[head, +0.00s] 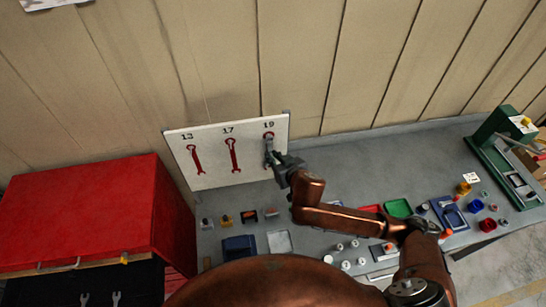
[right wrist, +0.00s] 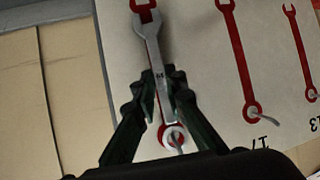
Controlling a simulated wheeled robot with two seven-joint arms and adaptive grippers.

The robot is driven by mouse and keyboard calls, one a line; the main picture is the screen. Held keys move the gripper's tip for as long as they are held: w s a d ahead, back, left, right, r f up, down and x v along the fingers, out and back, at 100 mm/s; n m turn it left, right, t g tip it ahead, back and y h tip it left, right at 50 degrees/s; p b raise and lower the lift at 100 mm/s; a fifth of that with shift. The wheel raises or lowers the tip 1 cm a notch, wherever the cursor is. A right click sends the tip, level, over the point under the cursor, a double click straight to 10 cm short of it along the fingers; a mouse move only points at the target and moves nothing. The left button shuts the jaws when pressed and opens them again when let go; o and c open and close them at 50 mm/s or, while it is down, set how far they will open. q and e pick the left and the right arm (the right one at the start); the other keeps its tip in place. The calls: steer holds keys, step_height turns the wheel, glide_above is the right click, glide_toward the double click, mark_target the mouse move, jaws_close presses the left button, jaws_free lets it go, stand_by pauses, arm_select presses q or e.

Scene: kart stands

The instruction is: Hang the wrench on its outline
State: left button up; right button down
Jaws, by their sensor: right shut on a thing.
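A white board (head: 213,178) at the wall carries red wrench outlines marked 13, 17 and 19. My right gripper (head: 277,160) is at the 19 outline, shut on a silver wrench (head: 268,145). In the right wrist view, its fingers (right wrist: 163,92) grip the shank of the wrench (right wrist: 152,45). The wrench lies nearly along the 19 outline (right wrist: 137,5), its open jaw slightly off the red jaw. Its ring end is around the outline's ring and peg (right wrist: 178,148); I cannot tell whether the peg passes through. The 17 outline (right wrist: 236,50) is bare. My left gripper is out of view.
A red cabinet (head: 85,210) stands left of the board, with small wrench shapes (head: 117,298) on a black surface below. The grey bench holds small parts, a blue bin (head: 239,248) and a green tray (head: 398,208). A green machine (head: 505,145) stands at far right.

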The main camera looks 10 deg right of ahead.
stand_by(0.4)
steer(key=c, duration=1.9)
jaws_free()
steer(key=shift+s, duration=0.15)
